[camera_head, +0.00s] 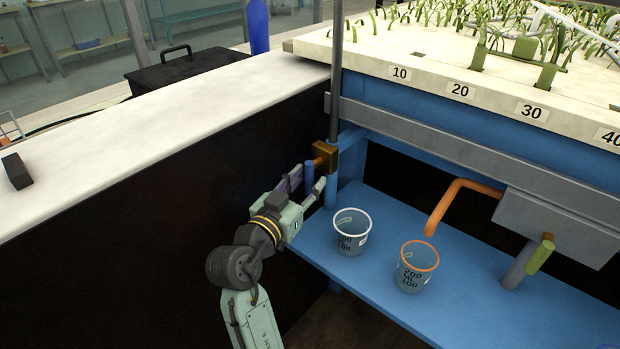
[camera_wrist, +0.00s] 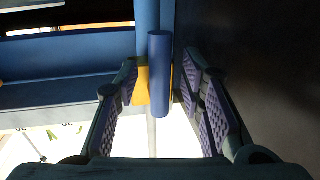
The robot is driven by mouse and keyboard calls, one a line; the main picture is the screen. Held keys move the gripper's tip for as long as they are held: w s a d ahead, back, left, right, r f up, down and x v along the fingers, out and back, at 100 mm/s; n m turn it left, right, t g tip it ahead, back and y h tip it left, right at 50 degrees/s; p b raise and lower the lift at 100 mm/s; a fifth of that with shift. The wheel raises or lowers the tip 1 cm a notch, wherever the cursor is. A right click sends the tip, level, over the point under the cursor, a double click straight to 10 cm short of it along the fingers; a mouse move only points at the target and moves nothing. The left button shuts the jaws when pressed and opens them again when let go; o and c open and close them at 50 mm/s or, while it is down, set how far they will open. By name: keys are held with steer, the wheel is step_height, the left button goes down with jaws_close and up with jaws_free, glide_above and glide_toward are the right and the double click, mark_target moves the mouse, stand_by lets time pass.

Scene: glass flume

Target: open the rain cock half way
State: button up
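The rain cock has a brass body (camera_head: 325,153) on the upright grey pipe at the flume's near left corner. Its blue lever (camera_head: 309,175) shows as a blue cylinder in the wrist view (camera_wrist: 160,90), with a bit of the brass body (camera_wrist: 142,85) behind it. My gripper (camera_head: 310,183) is at the cock. In the wrist view its two purple-padded fingers (camera_wrist: 161,78) stand apart, one on each side of the lever, with a gap on both sides. The gripper is open and does not grip the lever. The fingers partly hide the lever in the head view.
A clear cup with a white rim (camera_head: 351,232) and one with an orange rim (camera_head: 417,268) stand on the blue shelf (camera_head: 480,290). An orange outlet pipe (camera_head: 455,200) and a green-handled valve (camera_head: 540,254) are to the right. A dark wall (camera_head: 150,230) is close at left.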

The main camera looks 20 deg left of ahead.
jaws_close()
stand_by(0.4)
stand_by(0.4)
